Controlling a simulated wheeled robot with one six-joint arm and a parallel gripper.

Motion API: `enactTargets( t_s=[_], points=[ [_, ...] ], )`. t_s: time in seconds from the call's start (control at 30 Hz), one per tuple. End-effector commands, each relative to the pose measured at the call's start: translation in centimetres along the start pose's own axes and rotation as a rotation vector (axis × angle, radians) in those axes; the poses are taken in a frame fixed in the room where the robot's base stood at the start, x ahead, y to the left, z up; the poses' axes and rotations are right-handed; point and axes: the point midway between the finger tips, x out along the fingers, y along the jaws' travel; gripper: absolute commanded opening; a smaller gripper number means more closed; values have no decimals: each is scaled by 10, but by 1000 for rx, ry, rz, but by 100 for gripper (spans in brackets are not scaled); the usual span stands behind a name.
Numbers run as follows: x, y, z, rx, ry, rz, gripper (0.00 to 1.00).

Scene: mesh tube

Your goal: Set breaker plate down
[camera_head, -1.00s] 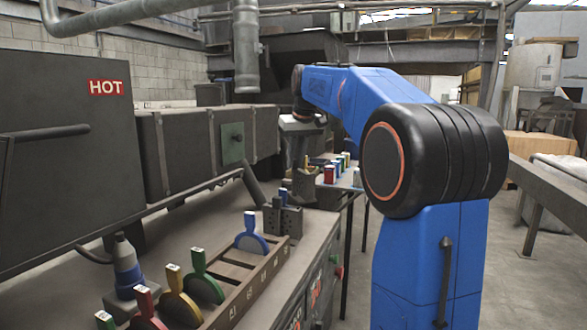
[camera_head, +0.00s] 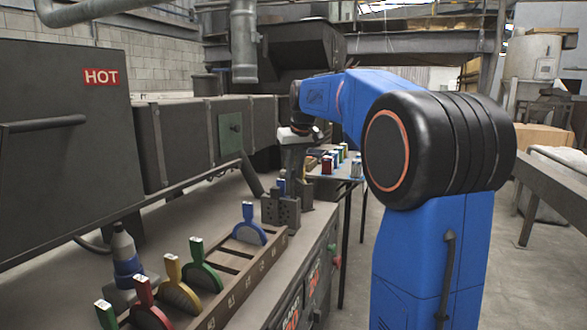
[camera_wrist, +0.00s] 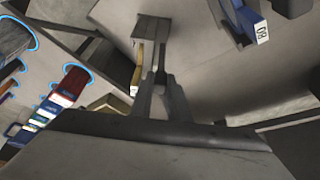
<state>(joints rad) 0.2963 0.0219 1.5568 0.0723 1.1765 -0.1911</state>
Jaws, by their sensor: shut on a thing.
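My gripper (camera_head: 293,172) is at the far end of the bench, pointing down, and also shows in the wrist view (camera_wrist: 162,82). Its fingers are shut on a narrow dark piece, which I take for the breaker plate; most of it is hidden. A grey block (camera_wrist: 150,28) shows just beyond the fingertips; I cannot tell whether the plate touches it. Other plates with coloured handles stand in a slotted rack (camera_head: 226,283) on the bench: blue (camera_head: 248,212), green (camera_head: 196,250), yellow (camera_head: 171,268) and red (camera_head: 143,290).
A grey holder with holes (camera_head: 281,211) stands beyond the rack. A dark machine with a HOT sign (camera_head: 101,76) lines the left. Small coloured containers (camera_head: 328,164) sit on a farther table.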

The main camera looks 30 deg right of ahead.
Motion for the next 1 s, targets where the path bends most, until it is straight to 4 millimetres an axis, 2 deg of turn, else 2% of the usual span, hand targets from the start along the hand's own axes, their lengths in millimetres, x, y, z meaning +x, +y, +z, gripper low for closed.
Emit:
enactTargets(
  t_s=[0.13, 0.17, 0.2, 0.23, 0.5, 0.63, 0.77, 1.0],
  points=[
    [1, 0, 0, 0, 2, 0, 0],
    [2, 0, 1, 0, 0, 0, 23],
    [2, 0, 1, 0, 0, 0, 32],
    [2, 0, 1, 0, 0, 0, 34],
    [1, 0, 0, 0, 0, 0, 34],
    [-5, 0, -1, 0, 2, 0, 34],
    [-22, 0, -1, 0, 3, 1, 34],
    [-69, 0, -1, 0, 2, 1, 34]
  ],
)
